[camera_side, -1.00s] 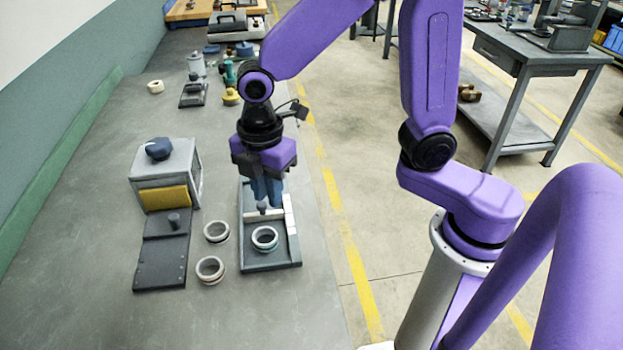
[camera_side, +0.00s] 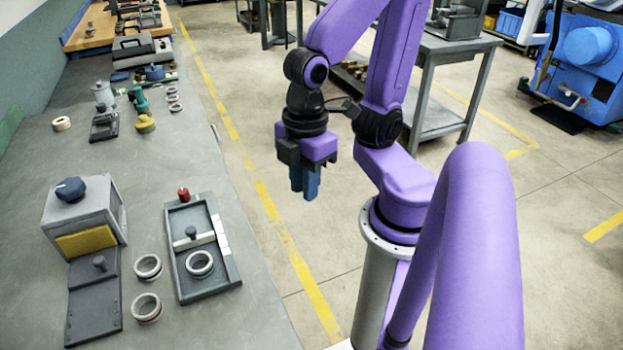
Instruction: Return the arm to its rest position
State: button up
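My gripper (camera_side: 305,192) hangs over the open floor to the right of the bench, clear of everything on it. Its blue fingers point down and look close together, and nothing shows between or below them. From this angle I cannot tell whether there is a gap between them. My arm is folded back near its pedestal.
On the bench (camera_side: 225,325) a grey tray (camera_side: 206,291) with a red knob (camera_side: 183,194) holds a ring (camera_side: 199,263). Two rings (camera_side: 148,267) (camera_side: 147,307) lie beside it. A grey box (camera_side: 84,214) with a yellow panel stands left. Floor around my gripper is free.

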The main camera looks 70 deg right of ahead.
jog(key=shift+s+d, duration=0.35)
jog(key=shift+s, duration=0.2)
